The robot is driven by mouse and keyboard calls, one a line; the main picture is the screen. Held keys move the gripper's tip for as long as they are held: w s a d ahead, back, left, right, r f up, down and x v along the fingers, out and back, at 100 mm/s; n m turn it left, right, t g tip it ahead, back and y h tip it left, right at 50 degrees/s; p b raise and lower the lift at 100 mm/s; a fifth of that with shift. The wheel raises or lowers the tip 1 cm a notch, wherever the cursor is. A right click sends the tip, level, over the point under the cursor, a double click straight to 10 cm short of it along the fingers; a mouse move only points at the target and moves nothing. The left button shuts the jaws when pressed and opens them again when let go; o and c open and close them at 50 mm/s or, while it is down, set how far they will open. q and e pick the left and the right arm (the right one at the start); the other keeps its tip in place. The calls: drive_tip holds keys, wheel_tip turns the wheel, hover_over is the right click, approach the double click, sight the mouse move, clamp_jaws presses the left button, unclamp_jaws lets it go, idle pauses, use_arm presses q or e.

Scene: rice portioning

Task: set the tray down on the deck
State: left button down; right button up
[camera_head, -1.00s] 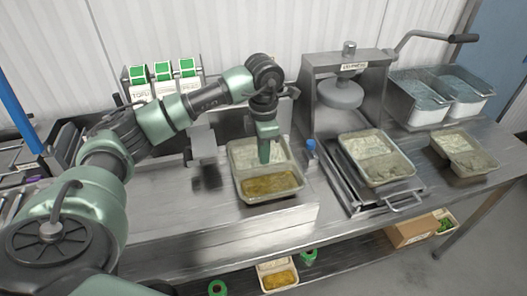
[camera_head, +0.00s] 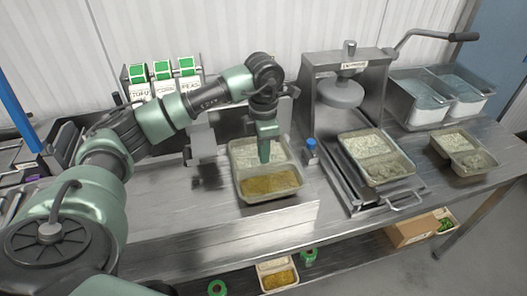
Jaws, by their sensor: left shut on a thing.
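A two-compartment tray (camera_head: 241,190) with rice in the back part and a yellow-brown food in the front part is at the middle of the steel table. My left gripper (camera_head: 265,158) points down at the tray's middle, shut on the tray around its divider. The fingertips are partly hidden in the tray. Whether the tray's underside touches the deck (camera_head: 215,222) below it cannot be told from this view. My right gripper is not in view.
A press (camera_head: 347,75) stands to the right, with a filled tray (camera_head: 392,178) on its sliding plate. Another filled tray (camera_head: 480,165) and steel bins (camera_head: 414,113) are farther right. Label rolls (camera_head: 162,72) are behind.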

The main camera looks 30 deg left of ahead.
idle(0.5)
use_arm(q)
drive_tip(key=shift+f+b, duration=0.4)
drive_tip(key=shift+b, duration=0.1)
idle(0.4)
idle(0.4)
drive_tip(key=c, duration=1.4)
unclamp_jaws()
drive_tip(key=o, duration=0.5)
